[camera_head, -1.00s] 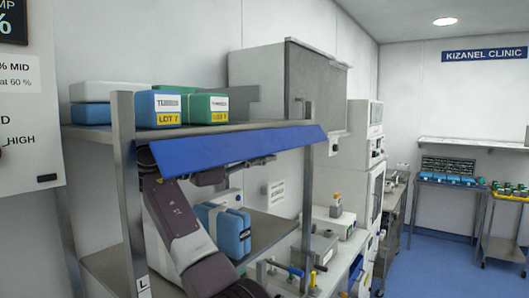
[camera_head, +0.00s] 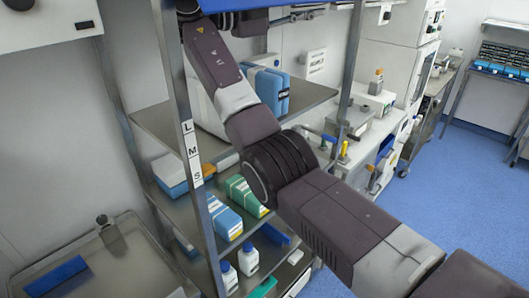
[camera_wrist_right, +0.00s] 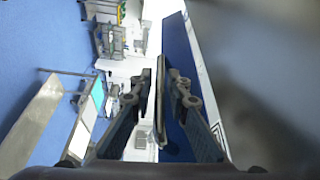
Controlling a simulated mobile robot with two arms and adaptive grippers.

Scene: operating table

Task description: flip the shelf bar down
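The shelf bar is a blue panel along the front of the upper shelf. Only its lower edge (camera_head: 258,4) shows at the top of the head view; the rest is cut off. My right arm reaches up to it, with the right gripper (camera_head: 300,14) close beneath it. In the right wrist view, the blue bar (camera_wrist_right: 178,45) runs past the two fingers (camera_wrist_right: 163,78), overlapping the right finger. The fingers are apart, with a thin grey edge showing between them. I cannot tell whether they touch the bar. My left gripper is not in view.
The shelf's metal upright (camera_head: 178,95) stands left of my arm, and another upright (camera_head: 349,60) stands right. Blue boxes (camera_head: 268,88) sit on the middle shelf. Bottles and boxes fill the lower shelves. A metal tray (camera_head: 140,262) is at lower left. Blue floor (camera_head: 450,180) is open at right.

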